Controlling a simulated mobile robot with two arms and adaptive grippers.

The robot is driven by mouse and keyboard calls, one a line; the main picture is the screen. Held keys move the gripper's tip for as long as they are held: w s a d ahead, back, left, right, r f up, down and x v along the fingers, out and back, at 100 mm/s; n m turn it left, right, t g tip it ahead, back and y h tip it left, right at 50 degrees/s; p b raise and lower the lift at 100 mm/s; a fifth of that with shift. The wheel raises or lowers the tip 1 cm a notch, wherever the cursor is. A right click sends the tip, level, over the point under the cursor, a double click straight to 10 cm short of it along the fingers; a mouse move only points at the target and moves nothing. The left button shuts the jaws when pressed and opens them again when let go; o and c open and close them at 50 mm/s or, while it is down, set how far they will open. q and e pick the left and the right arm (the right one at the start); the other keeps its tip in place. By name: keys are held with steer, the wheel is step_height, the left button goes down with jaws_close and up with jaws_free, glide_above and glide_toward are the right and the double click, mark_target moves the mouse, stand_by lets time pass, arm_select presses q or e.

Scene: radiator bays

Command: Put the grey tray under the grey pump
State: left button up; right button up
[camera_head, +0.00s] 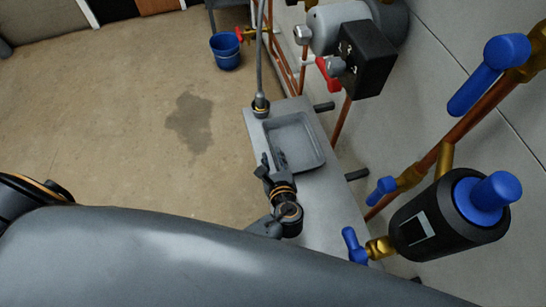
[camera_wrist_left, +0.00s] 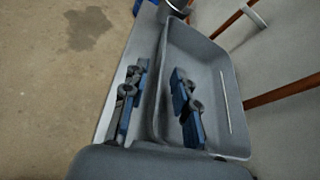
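The grey tray (camera_head: 311,146) is a shallow, rounded rectangle and looks empty. It rests on a narrow grey shelf (camera_head: 322,207) along the wall. The grey pump (camera_head: 338,22) with its black box is on the wall beyond the tray, toward the top of the head view. My left gripper (camera_head: 272,165) is at the tray's left side. In the left wrist view its fingers (camera_wrist_left: 159,103) are apart, one inside the tray (camera_wrist_left: 236,108) and one outside, with the side wall between them. I cannot see either finger pressing on the wall. My right gripper is in neither view.
A grey hose (camera_head: 260,60) ends in a black fitting at the shelf's far end. Copper pipes, blue valve handles (camera_head: 489,74) and a black pump (camera_head: 450,222) stand to the right. A blue bucket (camera_head: 226,51) and dark stain (camera_head: 190,122) are on the otherwise open floor left.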

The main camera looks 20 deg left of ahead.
arm_select(q)
steer(key=v, duration=1.1)
steer(key=shift+f, duration=0.1)
steer(key=shift+s+d+p, duration=0.2)
steer(key=shift+s+p, duration=0.1)
steer(key=shift+s, duration=0.1)
steer(key=shift+a, duration=0.1)
